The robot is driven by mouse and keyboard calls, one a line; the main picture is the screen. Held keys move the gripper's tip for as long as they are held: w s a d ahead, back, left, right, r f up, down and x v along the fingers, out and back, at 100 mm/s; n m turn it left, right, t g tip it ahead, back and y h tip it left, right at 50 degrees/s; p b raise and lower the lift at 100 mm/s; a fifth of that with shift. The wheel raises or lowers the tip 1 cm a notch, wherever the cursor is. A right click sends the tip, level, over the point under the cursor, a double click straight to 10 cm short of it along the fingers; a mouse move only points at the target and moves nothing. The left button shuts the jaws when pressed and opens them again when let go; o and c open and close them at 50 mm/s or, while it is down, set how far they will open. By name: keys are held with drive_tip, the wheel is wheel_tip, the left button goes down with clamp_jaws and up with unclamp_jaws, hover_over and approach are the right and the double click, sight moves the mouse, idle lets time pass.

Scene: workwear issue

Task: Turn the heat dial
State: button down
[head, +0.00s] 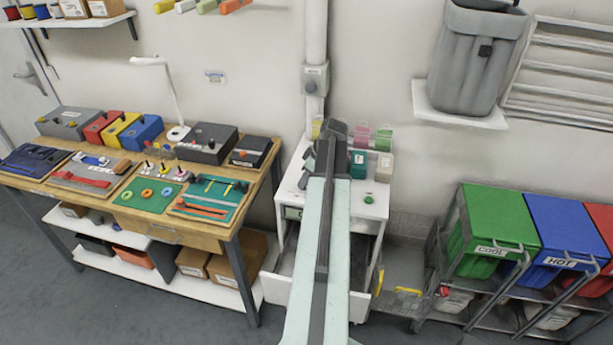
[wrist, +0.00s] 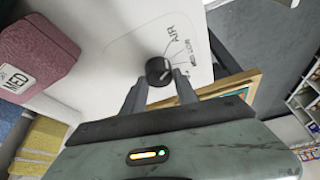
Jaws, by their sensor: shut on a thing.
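The heat dial (wrist: 158,69) is a small round black knob on a white panel (wrist: 120,45) in the wrist view. Printed lines fan out from it, one to the word AIR; the smaller labels are hard to read. My gripper (wrist: 157,86) has its two grey fingers at the knob's sides and is shut on it. The knob's pointer setting is not clear. In the head view my arm reaches to the white cabinet (head: 375,207), and my own arm hides the dial.
A dark red block labelled MED (wrist: 38,60) stands left of the dial in the wrist view. In the head view, a wooden workbench (head: 150,228) with tools is at left. Green (head: 495,225) and blue (head: 560,235) bins labelled COOL and HOT stand on a rack at right.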

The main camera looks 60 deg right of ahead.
drive_tip(key=m, duration=0.1)
drive_tip(key=m+h, duration=0.1)
drive_tip(key=m, duration=0.2)
drive_tip(key=shift+a+m+h, duration=0.25)
drive_tip(key=shift+m+h, duration=0.05)
drive_tip(key=shift+h, duration=0.1)
drive_tip(key=shift+a+f+m+g+h, duration=0.1)
drive_tip(key=shift+m+g+h, duration=0.25)
drive_tip(key=shift+m, duration=0.85)
drive_tip(key=shift+m+g+h, duration=0.25)
drive_tip(key=shift+m+h, duration=0.1)
drive_tip(key=shift+m, duration=0.85)
drive_tip(key=shift+w, duration=0.1)
drive_tip(key=c, duration=0.9)
unclamp_jaws()
drive_tip(key=shift+w, duration=0.1)
drive_tip(key=shift+c, duration=0.2)
